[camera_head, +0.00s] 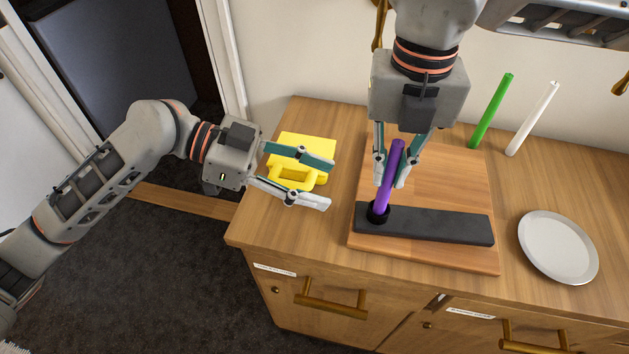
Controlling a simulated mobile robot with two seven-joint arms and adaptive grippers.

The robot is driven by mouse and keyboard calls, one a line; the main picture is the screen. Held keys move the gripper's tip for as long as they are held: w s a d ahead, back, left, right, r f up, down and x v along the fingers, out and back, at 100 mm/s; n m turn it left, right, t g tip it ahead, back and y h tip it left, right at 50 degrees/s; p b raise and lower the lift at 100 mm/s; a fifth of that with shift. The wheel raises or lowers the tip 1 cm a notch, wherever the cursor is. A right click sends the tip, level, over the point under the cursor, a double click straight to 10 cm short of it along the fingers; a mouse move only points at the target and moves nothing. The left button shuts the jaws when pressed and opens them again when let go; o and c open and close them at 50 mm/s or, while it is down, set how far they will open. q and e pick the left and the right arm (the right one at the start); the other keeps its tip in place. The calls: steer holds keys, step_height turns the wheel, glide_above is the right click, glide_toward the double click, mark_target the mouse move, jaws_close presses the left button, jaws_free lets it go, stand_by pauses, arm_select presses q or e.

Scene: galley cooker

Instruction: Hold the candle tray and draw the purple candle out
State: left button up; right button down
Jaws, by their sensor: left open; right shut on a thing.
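The candle tray is a long dark bar (440,226) lying on a wooden board. The purple candle (395,158) stands, slightly tilted, with its lower end in the dark round holder at the tray's left end. My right gripper (391,174) points down from above and is shut on the purple candle, a finger on each side. The candle's foot is hidden in the holder. My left gripper (322,184) is open, its fingers pointing right, left of the tray and apart from it. Its fingers pass over a yellow object with a handle.
The yellow object (305,147) lies on the counter left of the wooden board (455,180). A green candle (491,112) and a white candle (532,118) stand at the back right. A white plate (558,247) lies at the right. The counter's front edge has drawers below.

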mark_target(373, 206)
arm_select(q)
steer(key=shift+g, duration=0.3)
steer(key=x, duration=0.8)
steer(key=s+x, duration=0.1)
steer(key=x, duration=0.3)
steer(key=shift+f, duration=0.1)
steer(key=shift+w, duration=0.1)
steer(key=c, duration=1.3)
